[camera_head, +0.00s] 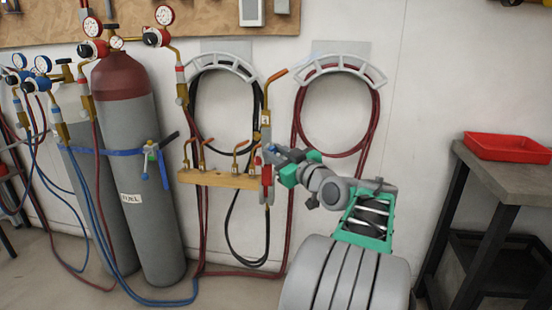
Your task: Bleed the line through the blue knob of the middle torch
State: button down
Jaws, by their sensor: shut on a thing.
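A torch (265,118) with a bent orange-brass nozzle stands upright at the right end of a wooden rack (218,180). Red parts show on its lower body. My gripper (272,158) reaches it from the right and is shut at the torch's lower body. A small bluish part shows at the jaws, but I cannot tell if it is the blue knob. The jaws hide the exact contact. Several smaller brass nozzles (237,152) stand along the rack. I cannot tell which torch counts as the middle one.
Grey cylinders with gauges stand at left, the front one (135,170) with a red top. Hoses hang coiled on two wall hangers (340,67) and trail across the floor. At right, a dark workbench (500,178) bears a red tray (507,147).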

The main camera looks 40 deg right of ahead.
jog(key=c, duration=1.2)
grip_release()
jog(key=s+a, duration=0.1)
jog(key=s, duration=0.6)
jog(key=shift+s+p, duration=0.3)
jog(key=shift+s, duration=0.1)
